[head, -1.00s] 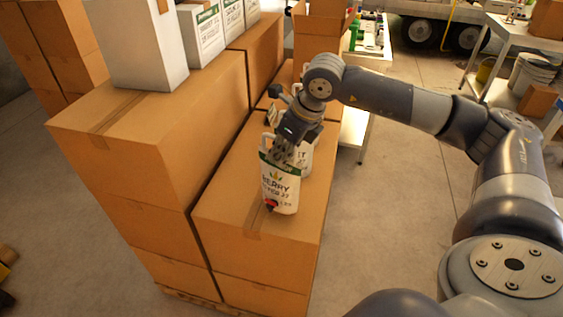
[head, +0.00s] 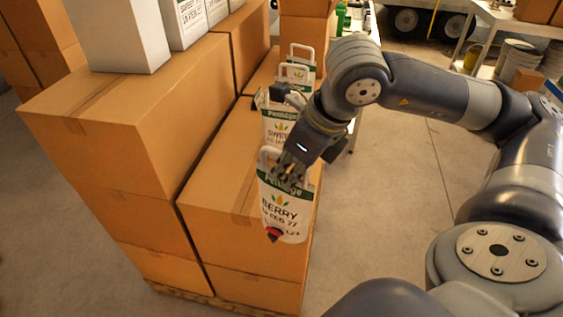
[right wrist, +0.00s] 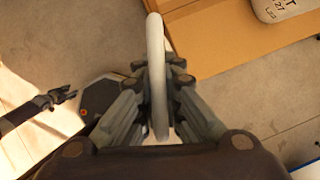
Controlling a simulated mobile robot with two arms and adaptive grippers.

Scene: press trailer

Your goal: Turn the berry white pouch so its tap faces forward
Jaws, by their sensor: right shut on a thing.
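The berry white pouch (head: 283,215) has a green band, the word BERRY and a loop handle. Its red and black tap (head: 273,234) shows low on the face towards the head camera. My right gripper (head: 290,175) is shut on its top. In the right wrist view the white handle (right wrist: 156,70) stands between the fingers, and the pouch body is mostly hidden. The pouch looks held up near the front of the carton stack; its clearance is unclear.
A sweet white pouch (head: 277,128) stands behind on the cartons (head: 225,170), with another pouch (head: 299,72) farther back. A taller carton stack (head: 130,110) with white boxes is on the left. Open floor (head: 390,200) lies to the right.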

